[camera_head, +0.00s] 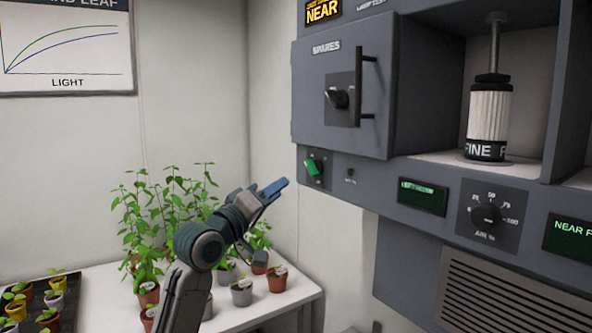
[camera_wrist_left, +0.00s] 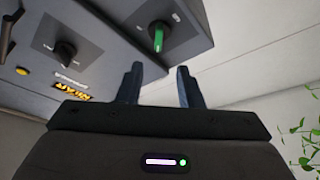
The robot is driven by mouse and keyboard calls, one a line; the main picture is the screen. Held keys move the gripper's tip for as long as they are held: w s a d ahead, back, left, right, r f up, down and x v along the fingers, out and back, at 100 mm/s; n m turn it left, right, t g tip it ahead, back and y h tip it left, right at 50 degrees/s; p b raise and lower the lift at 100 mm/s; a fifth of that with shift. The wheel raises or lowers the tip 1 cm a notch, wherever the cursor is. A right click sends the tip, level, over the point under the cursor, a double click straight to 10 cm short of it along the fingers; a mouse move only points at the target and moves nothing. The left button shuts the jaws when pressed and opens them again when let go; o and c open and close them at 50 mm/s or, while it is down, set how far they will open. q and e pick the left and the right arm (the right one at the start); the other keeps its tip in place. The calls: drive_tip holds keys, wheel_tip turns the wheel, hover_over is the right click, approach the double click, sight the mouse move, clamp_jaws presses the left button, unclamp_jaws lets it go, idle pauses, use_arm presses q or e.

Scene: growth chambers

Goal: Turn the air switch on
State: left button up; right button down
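A small green switch knob (camera_head: 314,167) sits on a dark plate on the grey panel, below the door marked SPARES. It also shows in the left wrist view (camera_wrist_left: 158,38), standing out from its plate; its label is too small to read. A black dial marked AIR % (camera_head: 487,214) is on the same panel, further right. My left gripper (camera_head: 273,188) is below and left of the green knob, apart from it. In the left wrist view its two fingers (camera_wrist_left: 158,85) are spread with nothing between them. My right gripper is not in view.
The SPARES door (camera_head: 345,95) has a black knob and a bar handle. Potted plants stand on a white table (camera_head: 110,285) below and behind my left arm. An open bay holds a white ribbed cylinder (camera_head: 489,112). Free air lies between my gripper and the panel.

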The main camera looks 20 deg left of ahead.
sight(308, 170)
use_arm(q)
drive_tip(key=p+x, duration=0.4)
drive_tip(key=x, duration=0.5)
drive_tip(key=shift+d, duration=0.1)
drive_tip(key=shift+w+d+r, duration=0.15)
drive_tip(key=shift+w+d, duration=0.2)
drive_tip(key=shift+w, duration=0.1)
clamp_jaws()
